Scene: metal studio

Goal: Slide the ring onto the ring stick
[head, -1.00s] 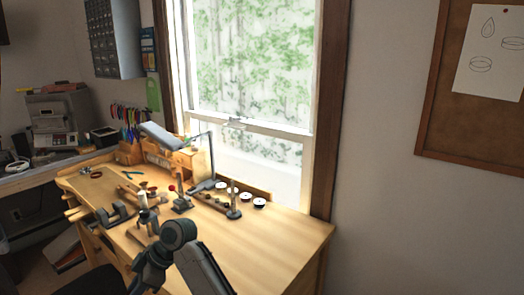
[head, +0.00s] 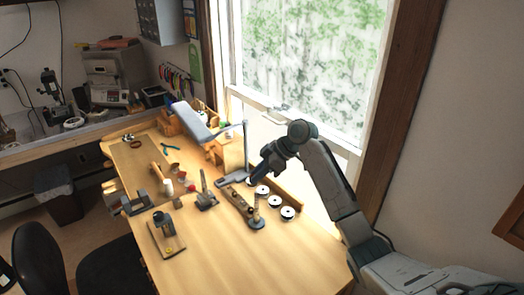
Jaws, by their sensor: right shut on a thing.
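The ring stick (head: 256,213) stands upright on a dark round base on the wooden workbench (head: 220,262), in front of the round white dishes. My right gripper (head: 255,182) reaches in from the right, fingers pointing down and to the left, close above the stick's top. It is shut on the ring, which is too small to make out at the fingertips. I cannot tell whether the ring touches the stick or is around it. My left gripper is not in view.
Several white dishes (head: 288,212) stand right of the stick. A wooden strip with small dark pieces (head: 238,204) lies on its left. The lamp (head: 192,121) and a tool on a stand (head: 206,196) are behind and left. The bench's front right is clear.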

